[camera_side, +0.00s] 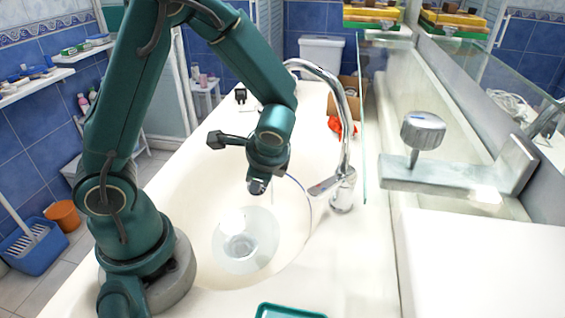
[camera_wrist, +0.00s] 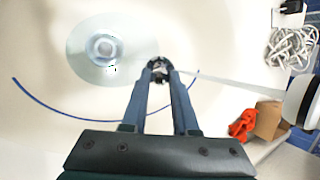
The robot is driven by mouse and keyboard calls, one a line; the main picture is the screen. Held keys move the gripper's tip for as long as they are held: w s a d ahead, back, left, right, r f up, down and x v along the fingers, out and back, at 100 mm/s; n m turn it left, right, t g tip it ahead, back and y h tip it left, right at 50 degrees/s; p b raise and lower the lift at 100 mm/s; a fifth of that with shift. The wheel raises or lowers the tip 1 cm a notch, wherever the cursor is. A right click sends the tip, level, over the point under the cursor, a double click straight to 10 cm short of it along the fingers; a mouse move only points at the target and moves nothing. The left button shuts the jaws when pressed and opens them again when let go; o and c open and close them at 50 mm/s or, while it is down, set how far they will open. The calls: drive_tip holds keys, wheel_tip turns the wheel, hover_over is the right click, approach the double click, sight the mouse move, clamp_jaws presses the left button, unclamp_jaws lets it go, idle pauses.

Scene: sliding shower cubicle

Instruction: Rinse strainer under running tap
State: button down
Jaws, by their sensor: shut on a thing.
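My gripper (camera_wrist: 158,76) is shut on a small dark, ring-like thing with shiny metal parts, apparently the strainer (camera_wrist: 159,64). In the side view my gripper (camera_side: 260,178) hangs over the white basin (camera_side: 190,215), and the small strainer (camera_side: 258,188) is partly hidden at its tips. The chrome tap (camera_side: 343,190) stands at the basin's right side; its spout arches left behind my arm. A pale strip (camera_wrist: 225,84) runs from the strainer to the right; I cannot tell whether it is running water. A round, clear pool surrounds the drain (camera_wrist: 105,46), left of the gripper.
A thin blue line (camera_wrist: 70,112) curves along the basin. A glass panel (camera_side: 374,120) and a shelf with a metal knob (camera_side: 422,131) stand right of the tap. A green-rimmed tray (camera_side: 288,311) lies at the front. Red and brown items (camera_wrist: 245,125) lie beyond the basin.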

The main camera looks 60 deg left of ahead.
drive_tip(key=s+d+r, duration=0.1)
drive_tip(key=s+r, duration=0.2)
drive_tip(key=s, duration=0.1)
drive_tip(key=shift+s+d+r, duration=0.15)
drive_tip(key=shift+d+r, duration=0.25)
drive_tip(key=shift+r+g+h, duration=0.5)
drive_tip(key=shift+g+h, duration=0.15)
drive_tip(key=shift+h, duration=0.6)
drive_tip(key=shift+r+g+h, duration=0.5)
drive_tip(key=shift+g+h, duration=0.15)
drive_tip(key=shift+h, duration=0.6)
drive_tip(key=w+d+r+n+h, duration=0.1)
drive_tip(key=w+d+r+n, duration=0.3)
drive_tip(key=r+n, duration=0.4)
drive_tip(key=shift+w+r+n, duration=0.2)
drive_tip(key=shift+w+n, duration=0.2)
drive_tip(key=shift+w, duration=0.35)
